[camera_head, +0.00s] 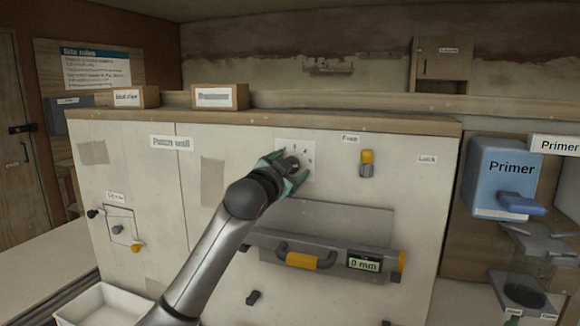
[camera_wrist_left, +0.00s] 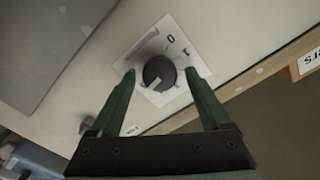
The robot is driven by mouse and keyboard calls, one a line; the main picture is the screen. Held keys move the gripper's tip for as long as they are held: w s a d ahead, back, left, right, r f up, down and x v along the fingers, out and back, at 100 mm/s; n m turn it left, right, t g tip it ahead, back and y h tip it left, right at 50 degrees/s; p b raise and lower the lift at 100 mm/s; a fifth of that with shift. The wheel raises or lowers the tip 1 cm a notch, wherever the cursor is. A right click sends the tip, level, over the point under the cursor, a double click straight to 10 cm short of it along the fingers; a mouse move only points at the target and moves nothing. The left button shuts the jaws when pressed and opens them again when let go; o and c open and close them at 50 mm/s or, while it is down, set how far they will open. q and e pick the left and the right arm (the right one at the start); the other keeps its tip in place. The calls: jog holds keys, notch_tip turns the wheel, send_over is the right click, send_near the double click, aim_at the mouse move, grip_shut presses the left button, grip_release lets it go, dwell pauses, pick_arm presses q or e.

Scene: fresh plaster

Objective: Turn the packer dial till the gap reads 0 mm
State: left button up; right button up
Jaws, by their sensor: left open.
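A dark round dial (camera_wrist_left: 159,73) with a pale pointer mark sits on a white square plate (camera_wrist_left: 150,50) with printed marks; a 0 and a 1 can be made out. In the head view the plate (camera_head: 311,148) is high on the panel, and my left gripper (camera_head: 293,168) covers much of the dial. My left gripper is open, with its green fingers (camera_wrist_left: 158,82) on either side of the dial; I cannot tell whether they touch it. A small display (camera_head: 363,264) below right reads 0 mm. My right gripper is not in view.
A grey bar with a yellow-gripped handle (camera_head: 300,260) runs below the dial. A yellow-topped fitting (camera_head: 367,162) is to the right. Two labelled boxes (camera_head: 220,97) stand on the ledge above. A blue Primer container (camera_head: 505,172) is at the far right, a white tray (camera_head: 100,305) at lower left.

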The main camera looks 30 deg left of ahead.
pick_arm(q)
jog(key=b+v, duration=0.3)
jog(key=v, duration=0.9)
jog(key=shift+s, duration=0.3)
